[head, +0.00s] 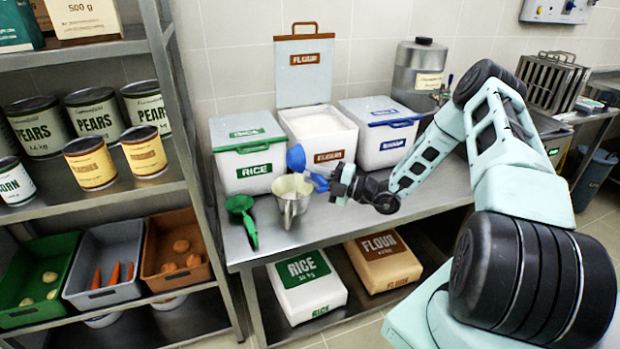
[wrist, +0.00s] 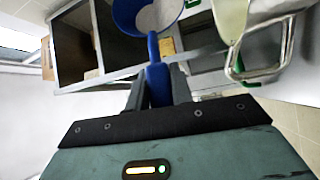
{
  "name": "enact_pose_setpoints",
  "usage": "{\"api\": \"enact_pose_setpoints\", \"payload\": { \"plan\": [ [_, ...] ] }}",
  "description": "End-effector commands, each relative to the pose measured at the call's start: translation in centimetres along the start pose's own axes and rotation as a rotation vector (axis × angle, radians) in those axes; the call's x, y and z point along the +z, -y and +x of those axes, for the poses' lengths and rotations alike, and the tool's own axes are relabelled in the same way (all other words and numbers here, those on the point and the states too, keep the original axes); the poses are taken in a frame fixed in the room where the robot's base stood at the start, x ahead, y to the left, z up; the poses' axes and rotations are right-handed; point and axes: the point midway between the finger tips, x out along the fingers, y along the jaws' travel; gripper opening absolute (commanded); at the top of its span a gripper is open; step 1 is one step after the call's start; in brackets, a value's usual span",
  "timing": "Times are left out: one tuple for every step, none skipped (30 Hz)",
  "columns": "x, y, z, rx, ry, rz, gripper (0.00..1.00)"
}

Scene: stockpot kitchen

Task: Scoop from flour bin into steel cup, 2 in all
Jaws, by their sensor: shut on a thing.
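The flour bin (head: 318,126) stands on the steel counter with its brown-marked lid raised and white flour inside. The steel cup (head: 290,208) stands upright on the counter in front of it; its rim and handle also show at the right of the wrist view (wrist: 266,72). My gripper (head: 338,186) is shut on the handle of a blue scoop (head: 296,158), just right of and above the cup. In the wrist view the scoop (wrist: 128,14) holds pale material that looks like flour. The cup's contents cannot be made out.
A closed rice bin (head: 248,152) stands left of the flour bin, and a blue-lidded bin (head: 385,138) right of it. A green scoop (head: 242,212) lies left of the cup. A shelf rack (head: 165,90) stands at the left. The counter's front right is clear.

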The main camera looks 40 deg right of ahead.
Motion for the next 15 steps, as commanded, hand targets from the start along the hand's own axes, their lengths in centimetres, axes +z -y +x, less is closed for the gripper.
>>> {"api": "enact_pose_setpoints", "payload": {
  "plan": [
    [0.18, 0.15, -0.18, 0.029, 0.002, 0.026, 0.00],
    [0.24, 0.10, -0.23, 0.043, 0.001, 0.040, 0.00],
    [0.29, 0.08, -0.26, 0.058, 0.001, 0.056, 0.00],
    [0.31, 0.06, -0.29, 0.067, 0.001, 0.066, 0.00],
    [0.34, 0.04, -0.32, 0.075, 0.000, 0.074, 0.00],
    [0.37, -0.01, -0.35, 0.083, 0.000, 0.081, 0.00],
    [0.38, -0.04, -0.36, 0.086, 0.000, 0.084, 0.00],
    [0.39, -0.07, -0.37, 0.089, -0.001, 0.087, 0.00],
    [0.40, -0.09, -0.37, 0.091, -0.001, 0.089, 0.00],
    [0.40, -0.11, -0.37, 0.091, -0.001, 0.089, 0.00],
    [0.40, -0.11, -0.37, 0.091, -0.001, 0.089, 0.00],
    [0.40, -0.12, -0.36, 0.091, -0.001, 0.089, 0.00],
    [0.39, -0.11, -0.36, 0.090, -0.001, 0.089, 0.00],
    [0.39, -0.11, -0.36, 0.090, -0.001, 0.089, 0.00],
    [0.39, -0.11, -0.36, 0.090, -0.001, 0.088, 0.00]
  ]
}}
